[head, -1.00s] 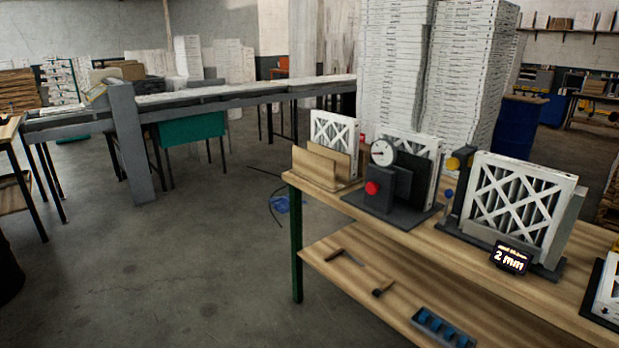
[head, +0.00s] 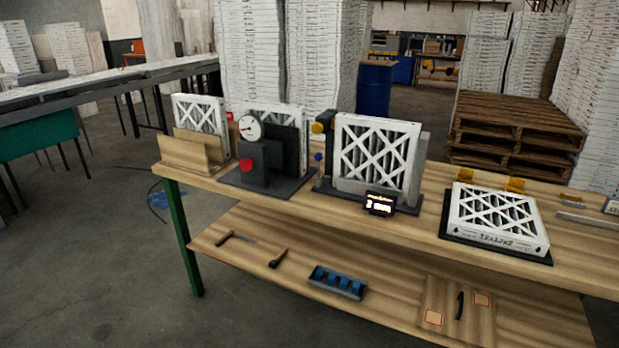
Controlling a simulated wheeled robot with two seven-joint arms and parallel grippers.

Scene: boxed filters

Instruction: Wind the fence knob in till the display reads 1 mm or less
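A small dark display (head: 381,204) with glowing text stands at the front of a fixture on the workbench; its text is too blurred to read now. Behind it a white-framed filter (head: 374,158) stands upright against a grey plate (head: 418,166). At the fixture's left are a yellow knob (head: 318,128) on a dark post and a small blue ball (head: 318,157). A red knob (head: 246,166) is on the dial gauge unit (head: 250,128) further left. I cannot tell for certain which is the fence knob. Neither of my grippers is in view.
On the wooden workbench (head: 420,222), a filter (head: 496,218) lies flat at the right and a wooden holder (head: 194,150) stands at the left. The lower shelf holds tools and a blue bin (head: 338,283). Floor is clear at the front left.

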